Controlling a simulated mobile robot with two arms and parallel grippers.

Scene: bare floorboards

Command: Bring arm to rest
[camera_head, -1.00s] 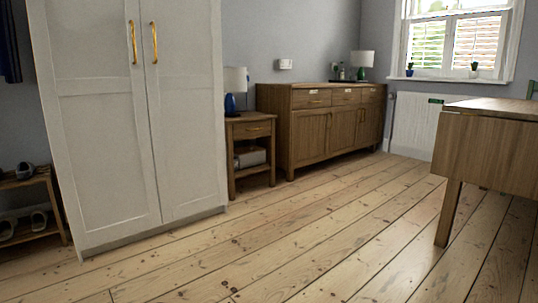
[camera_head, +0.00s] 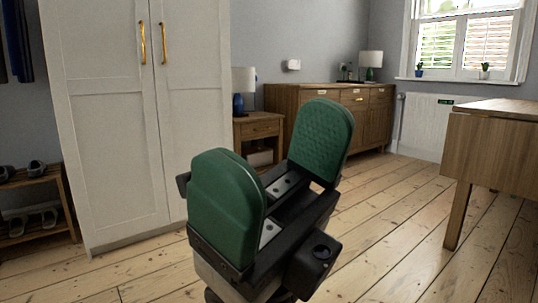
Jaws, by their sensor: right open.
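My right gripper (camera_head: 272,172) stands large in the lower middle of the head view, with two green padded fingers on a black body. The fingers are spread apart and nothing is between them. It is raised in front of the camera, over the floorboards (camera_head: 392,222), and touches nothing that I can see. It hides part of the sideboard, the bedside table and the floor. My left gripper is not in view.
A white wardrobe (camera_head: 110,130) stands at left, beside a shoe rack (camera_head: 32,200). A bedside table (camera_head: 258,128) and a wooden sideboard (camera_head: 370,120) line the back wall. A wooden table (camera_head: 490,150) stands at right. Floor between the gripper and the table is clear.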

